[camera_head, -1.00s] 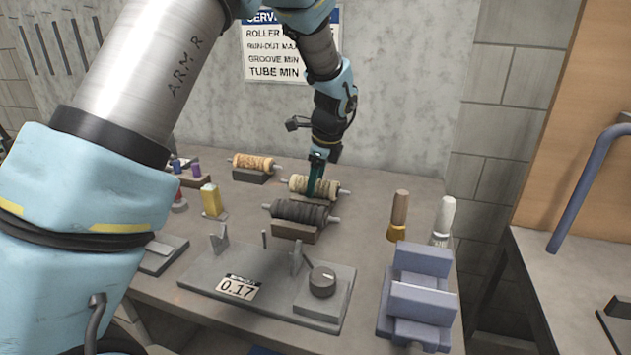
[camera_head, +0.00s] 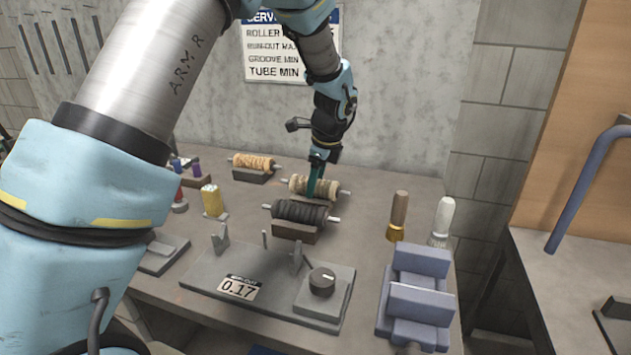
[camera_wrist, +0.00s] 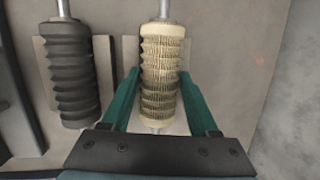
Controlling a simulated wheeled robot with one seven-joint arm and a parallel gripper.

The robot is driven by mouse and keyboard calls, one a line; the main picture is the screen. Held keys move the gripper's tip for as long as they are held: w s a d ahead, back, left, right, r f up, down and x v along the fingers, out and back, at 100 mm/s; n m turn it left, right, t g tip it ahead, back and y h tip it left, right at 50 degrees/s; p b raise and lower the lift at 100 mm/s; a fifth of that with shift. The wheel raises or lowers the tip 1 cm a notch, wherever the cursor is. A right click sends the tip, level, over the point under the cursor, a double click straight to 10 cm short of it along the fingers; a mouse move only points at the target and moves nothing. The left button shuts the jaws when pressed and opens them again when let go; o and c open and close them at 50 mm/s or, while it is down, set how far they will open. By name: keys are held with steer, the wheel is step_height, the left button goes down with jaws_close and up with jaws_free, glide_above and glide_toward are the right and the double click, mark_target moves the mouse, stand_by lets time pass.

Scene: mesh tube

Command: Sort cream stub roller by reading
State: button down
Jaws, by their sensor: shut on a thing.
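The cream stub roller (camera_head: 322,187) has a ribbed body on a metal shaft and sits at its cradle block behind the dark roller. In the wrist view the cream roller (camera_wrist: 160,75) lies between the two green fingers. My gripper (camera_head: 314,186) reaches down from above and is shut on the cream roller; it also shows in the wrist view (camera_wrist: 160,98). The run-out gauge (camera_head: 270,285) stands in front, with upright supports, a dial and a display reading 0.17. I cannot tell whether the roller still touches its cradle.
A dark grooved roller (camera_head: 300,211) rests on a block close in front. An orange-tan roller (camera_head: 254,162) lies at the back left. A yellow container (camera_head: 212,200), a wooden-handled brush (camera_head: 398,215), a pale-handled brush (camera_head: 443,220) and a blue-grey vise (camera_head: 416,295) stand around. A service chart (camera_head: 278,48) hangs behind.

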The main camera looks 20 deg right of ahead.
steer(key=shift+c, duration=2)
jaws_free()
steer(key=o, duration=0.3)
steer(key=shift+f, duration=0.15)
steer(key=shift+o, duration=0.2)
steer(key=shift+a, duration=0.1)
steer(key=w+p+v, duration=0.2)
steer(key=p+v, duration=0.2)
steer(key=v, duration=1.4)
steer(key=shift+r+p, duration=0.25)
steer(key=shift+p, duration=0.1)
steer(key=shift+w+a, duration=0.1)
